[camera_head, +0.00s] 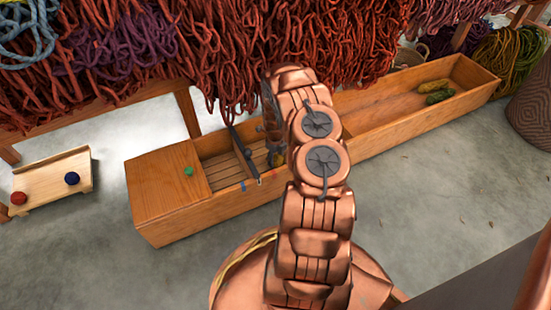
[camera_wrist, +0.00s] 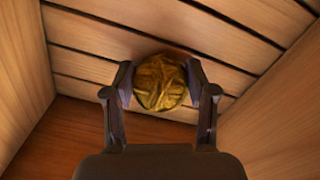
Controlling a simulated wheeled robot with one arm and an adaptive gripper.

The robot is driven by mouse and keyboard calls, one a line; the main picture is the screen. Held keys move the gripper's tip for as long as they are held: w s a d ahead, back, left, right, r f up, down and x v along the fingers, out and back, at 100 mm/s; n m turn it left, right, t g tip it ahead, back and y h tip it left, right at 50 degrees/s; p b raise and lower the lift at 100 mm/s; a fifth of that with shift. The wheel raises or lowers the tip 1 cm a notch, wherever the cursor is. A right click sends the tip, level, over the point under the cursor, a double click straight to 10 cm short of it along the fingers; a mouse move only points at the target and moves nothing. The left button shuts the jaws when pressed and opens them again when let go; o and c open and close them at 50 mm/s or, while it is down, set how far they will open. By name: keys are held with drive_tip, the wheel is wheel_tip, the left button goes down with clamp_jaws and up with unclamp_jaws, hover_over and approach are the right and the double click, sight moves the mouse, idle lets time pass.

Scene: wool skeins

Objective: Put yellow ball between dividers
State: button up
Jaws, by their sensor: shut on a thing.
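The yellow ball (camera_wrist: 160,82) is a mustard wool ball held between both fingers of my gripper (camera_wrist: 160,88) in the wrist view. Slatted wooden floor lies behind it, with wooden walls at both sides; I cannot tell whether the ball touches the slats. In the head view, the ball (camera_head: 276,158) shows only partly beside my arm, which hides most of the gripper. A dark divider (camera_head: 243,152) crosses the long wooden trough (camera_head: 225,215) to the left of the ball. Any other divider is hidden by my arm.
A small wooden stand (camera_head: 45,188) holds red and blue balls at left. Hanging red wool (camera_head: 290,40) crowds the back.

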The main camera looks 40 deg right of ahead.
drive_tip(key=shift+f, duration=0.25)
drive_tip(key=o, duration=1.2)
drive_tip(key=shift+r, duration=0.1)
